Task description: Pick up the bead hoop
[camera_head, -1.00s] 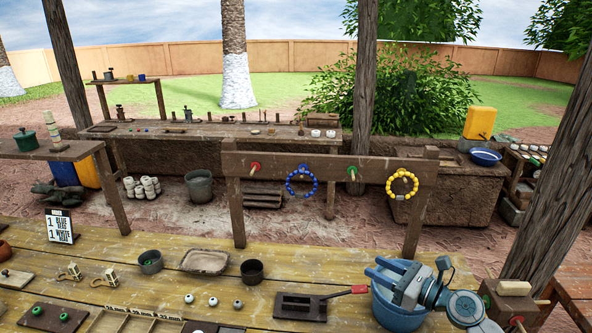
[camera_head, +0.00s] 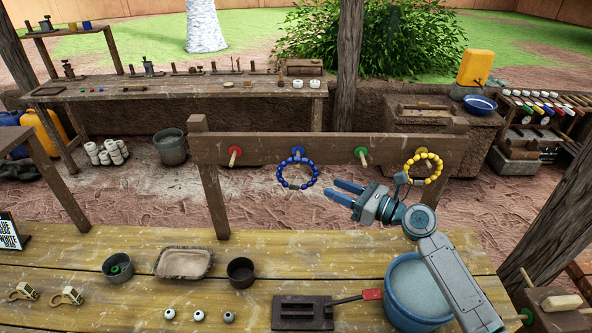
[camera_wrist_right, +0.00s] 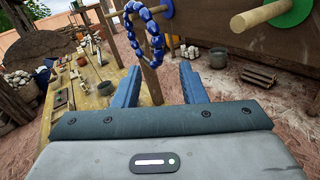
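A hoop of blue beads (camera_head: 281,173) hangs on the blue-based peg (camera_head: 298,152) of the wooden rail. A hoop of yellow beads (camera_head: 438,170) hangs on the peg at the rail's right end. My right gripper (camera_head: 332,188) is open and empty, with its fingers pointing left, to the right of the blue hoop and apart from it. In the right wrist view the blue hoop (camera_wrist_right: 156,38) shows ahead, above and between the spread fingers (camera_wrist_right: 160,68). My left gripper is not in view.
The rail (camera_head: 338,150) also has bare red (camera_head: 234,154) and green (camera_head: 362,154) pegs. Below on the worktable (camera_head: 215,245) stand a blue bucket (camera_head: 390,310) under my right arm, a dark cup (camera_head: 241,270), a tray (camera_head: 183,261) and several beads. Between rail and table is open space.

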